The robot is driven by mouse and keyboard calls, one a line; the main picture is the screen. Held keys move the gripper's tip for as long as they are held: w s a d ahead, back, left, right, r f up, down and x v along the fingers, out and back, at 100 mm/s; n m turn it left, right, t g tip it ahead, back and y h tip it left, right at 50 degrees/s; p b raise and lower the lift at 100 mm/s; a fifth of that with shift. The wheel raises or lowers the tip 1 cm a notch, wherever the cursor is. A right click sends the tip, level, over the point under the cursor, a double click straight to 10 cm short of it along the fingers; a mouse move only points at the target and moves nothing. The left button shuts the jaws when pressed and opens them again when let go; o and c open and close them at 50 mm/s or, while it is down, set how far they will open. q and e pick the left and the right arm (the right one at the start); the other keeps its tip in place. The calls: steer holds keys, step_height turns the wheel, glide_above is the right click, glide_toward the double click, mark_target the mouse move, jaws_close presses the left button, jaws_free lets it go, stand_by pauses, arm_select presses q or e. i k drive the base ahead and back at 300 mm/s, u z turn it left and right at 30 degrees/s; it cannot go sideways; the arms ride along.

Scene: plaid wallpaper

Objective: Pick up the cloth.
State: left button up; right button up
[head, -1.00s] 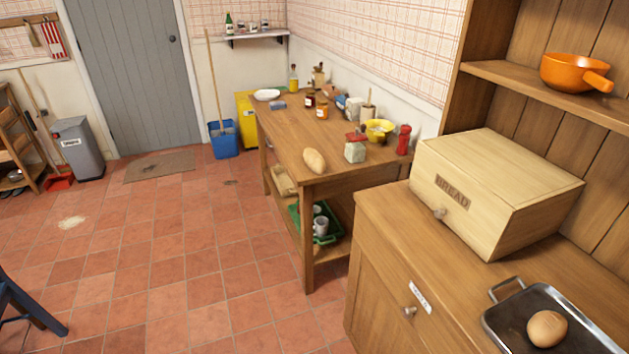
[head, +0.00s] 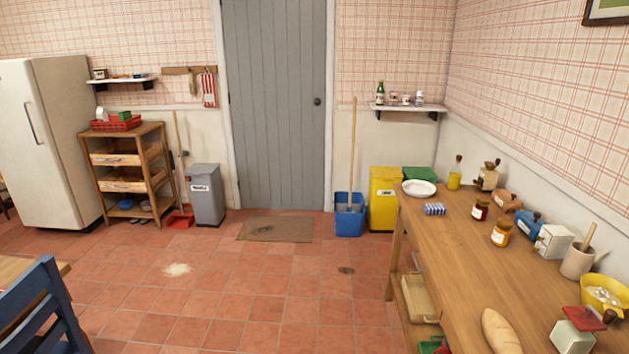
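A small blue and white checked item (head: 434,209), which looks like a folded cloth, lies on the far part of the wooden worktable at the right of the head view. A red and white striped cloth (head: 209,88) hangs from the wooden hook rail (head: 190,70) on the back wall, left of the grey door. I cannot tell which of the two the task means. Neither of my grippers shows in the head view.
The worktable (head: 455,255) also holds a white plate (head: 419,188), jars (head: 501,233), a bread loaf (head: 500,331) and a yellow bowl (head: 603,293). A blue chair (head: 45,300) stands at the left front. The tiled floor between is open, with a pale spill (head: 177,270).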

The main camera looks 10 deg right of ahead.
mark_target(436, 208)
steer(key=u, duration=0.2)
steer(key=i, duration=2.1)
steer(key=z, duration=0.8)
steer(key=i, duration=1.55)
steer(key=z, duration=1.55)
steer(key=i, duration=0.6)
steer(key=z, duration=0.35)
